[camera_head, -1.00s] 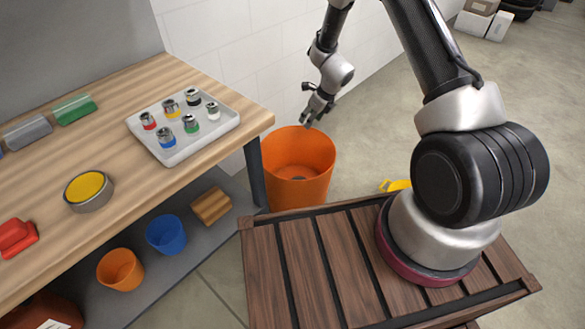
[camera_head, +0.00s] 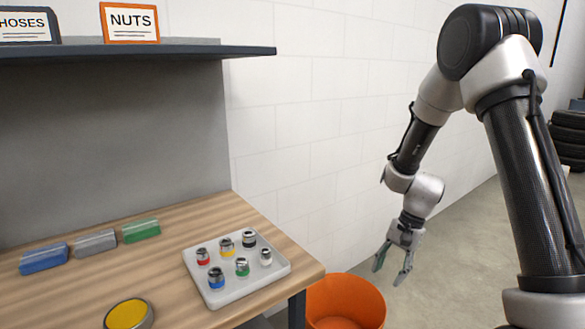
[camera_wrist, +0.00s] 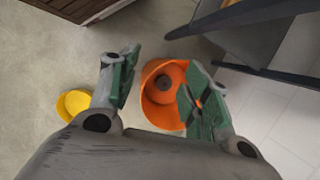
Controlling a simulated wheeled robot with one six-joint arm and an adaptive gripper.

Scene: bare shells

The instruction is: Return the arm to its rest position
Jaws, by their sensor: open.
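My gripper (camera_head: 392,266) hangs at the end of my arm in the head view, fingers pointing down and spread apart. It is open and empty, above and a little right of the orange bin (camera_head: 345,303). In the wrist view my gripper (camera_wrist: 160,95) shows its two green-padded fingers wide apart. The orange bin (camera_wrist: 152,108) lies far below, between and behind them, with a dark round thing (camera_wrist: 163,87) at its bottom. My upper arm rises and bends over at the right of the head view.
The wooden bench (camera_head: 75,292) at left holds a white tray (camera_head: 262,288) of several colour-banded fittings, a yellow button (camera_head: 128,314), and blue, grey and green blocks. A shelf (camera_head: 180,49) with signs overhangs it. A yellow container (camera_wrist: 74,104) stands on the floor. Open floor lies right of the bin.

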